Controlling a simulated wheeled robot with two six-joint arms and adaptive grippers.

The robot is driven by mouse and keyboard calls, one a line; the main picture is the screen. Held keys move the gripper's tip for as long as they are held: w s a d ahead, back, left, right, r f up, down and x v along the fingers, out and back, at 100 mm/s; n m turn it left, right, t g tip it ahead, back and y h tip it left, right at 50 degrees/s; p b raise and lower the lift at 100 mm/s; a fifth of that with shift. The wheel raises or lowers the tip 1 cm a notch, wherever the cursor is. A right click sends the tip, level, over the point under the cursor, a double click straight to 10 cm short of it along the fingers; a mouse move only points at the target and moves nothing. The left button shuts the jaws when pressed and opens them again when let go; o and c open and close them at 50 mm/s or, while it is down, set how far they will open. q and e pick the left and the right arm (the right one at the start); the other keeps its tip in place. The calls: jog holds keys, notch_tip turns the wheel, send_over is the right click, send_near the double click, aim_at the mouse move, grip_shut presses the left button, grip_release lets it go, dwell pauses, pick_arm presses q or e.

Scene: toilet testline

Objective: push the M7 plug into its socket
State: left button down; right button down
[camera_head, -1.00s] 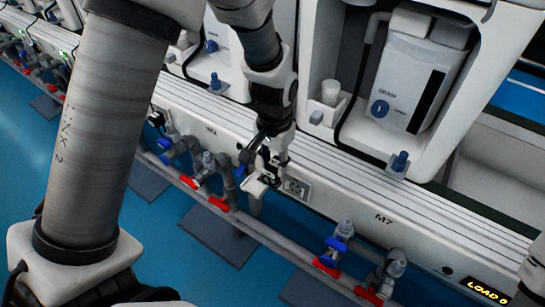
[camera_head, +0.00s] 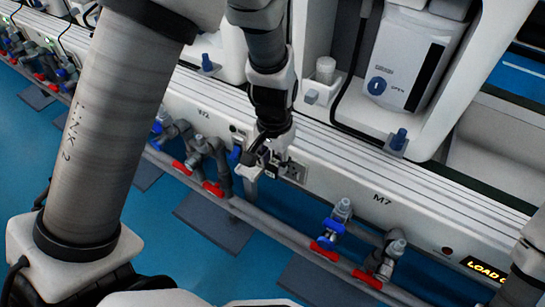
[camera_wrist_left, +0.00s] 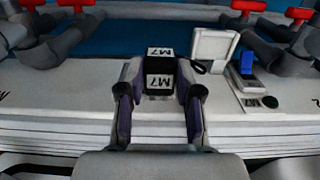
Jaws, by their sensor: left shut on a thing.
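My left gripper (camera_head: 270,166) is at the front face of the white rail, close to a grey socket plate (camera_head: 294,172). In the left wrist view its two fingers (camera_wrist_left: 159,98) are shut on the black M7 plug (camera_wrist_left: 160,66), which carries white M7 labels. A white open flap (camera_wrist_left: 212,48) stands just right of the plug there. The plug and gripper hide the socket opening, so I cannot tell whether the plug is in it. My right gripper is not in view.
The white rail (camera_head: 345,186) bears a printed M7. Grey pipes with blue and red valves (camera_head: 330,235) run below it. A blue switch (camera_wrist_left: 247,63) sits right of the flap in the left wrist view. White toilet units stand behind the rail.

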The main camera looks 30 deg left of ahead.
pick_arm(q)
jog(key=f+b, duration=0.1)
jog(key=d+f+b, duration=0.1)
jog(key=s+d+f+b, duration=0.1)
jog(key=f+b, duration=0.1)
jog(key=shift+f, duration=0.1)
dwell(0.6)
dwell(0.4)
jog(key=shift+w+p, duration=0.3)
jog(key=shift+p, duration=0.15)
dwell(0.3)
jog(key=shift+w+p, duration=0.3)
jog(key=shift+p, duration=0.2)
